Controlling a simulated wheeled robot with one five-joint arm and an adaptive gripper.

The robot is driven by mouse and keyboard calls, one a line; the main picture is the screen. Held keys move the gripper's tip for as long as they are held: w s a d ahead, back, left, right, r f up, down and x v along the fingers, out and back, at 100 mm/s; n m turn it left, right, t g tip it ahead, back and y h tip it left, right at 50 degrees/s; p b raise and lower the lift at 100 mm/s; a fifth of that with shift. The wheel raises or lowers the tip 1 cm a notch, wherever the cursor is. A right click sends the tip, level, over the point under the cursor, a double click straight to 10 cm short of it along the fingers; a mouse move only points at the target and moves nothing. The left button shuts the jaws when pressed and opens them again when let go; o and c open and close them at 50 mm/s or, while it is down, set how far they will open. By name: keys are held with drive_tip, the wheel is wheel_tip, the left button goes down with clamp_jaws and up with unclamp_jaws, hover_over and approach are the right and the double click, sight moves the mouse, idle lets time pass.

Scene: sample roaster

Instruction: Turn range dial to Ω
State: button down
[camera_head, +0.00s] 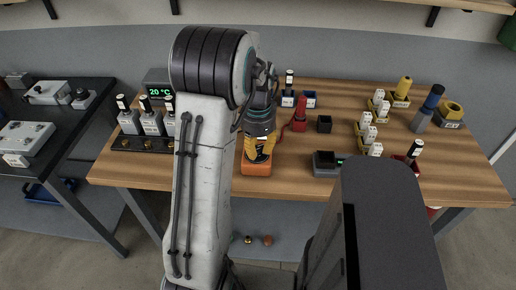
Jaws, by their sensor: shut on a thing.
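An orange box-shaped device (257,168), which looks like the multimeter, sits near the front edge of the wooden bench, left of its middle. My gripper (260,156) points down onto its top from above. Its fingers are shut at the device's upper face, where the range dial would be. The fingers hide the dial, and the device's markings, including any Ω, are too small or covered to read. My own arm link stands just left of the device.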

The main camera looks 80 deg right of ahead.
sight(258, 148)
drive_tip(key=shift+f, duration=0.1)
drive_tip(key=c, duration=1)
unclamp_jaws()
drive_tip(key=shift+o, duration=0.2)
wheel_tip(258, 148, up, 12)
idle(0.5)
